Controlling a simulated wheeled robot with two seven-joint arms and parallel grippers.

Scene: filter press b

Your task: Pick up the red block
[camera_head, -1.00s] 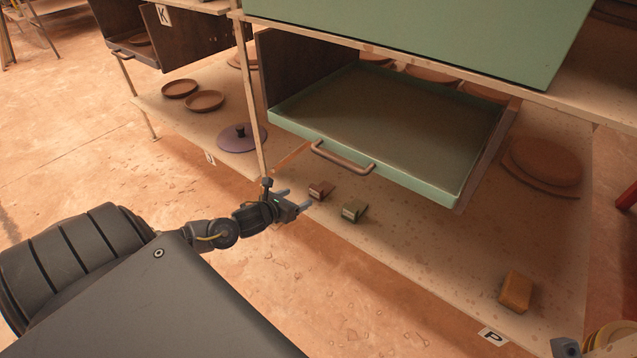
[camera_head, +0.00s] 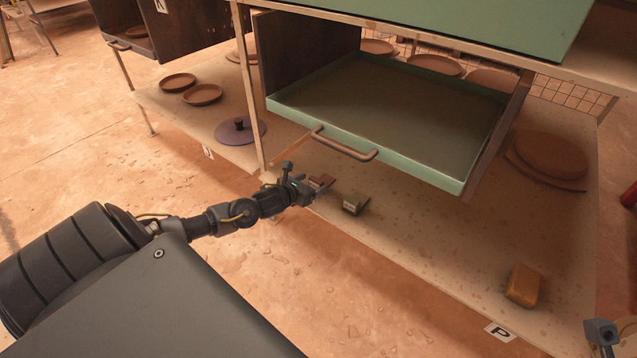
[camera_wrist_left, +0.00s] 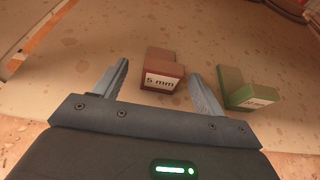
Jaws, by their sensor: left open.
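The red block (camera_wrist_left: 161,66) is a stepped piece with a white "5 mm" label, resting on the low shelf board. In the left wrist view it sits between and just beyond my open fingers. My left gripper (camera_wrist_left: 158,90) is open and empty, with a finger on either side of the near part of the block. In the head view, my left gripper (camera_head: 311,190) partly hides the red block (camera_head: 321,181). My right gripper (camera_head: 602,338) shows only partly at the lower right corner, and its jaws cannot be made out.
A green stepped block (camera_head: 355,203) lies close to the right of the red one. An orange block (camera_head: 522,286) lies farther right. The open green drawer (camera_head: 468,186) with its handle (camera_head: 343,147) overhangs the shelf. Brown plates (camera_head: 548,157) lie at the right.

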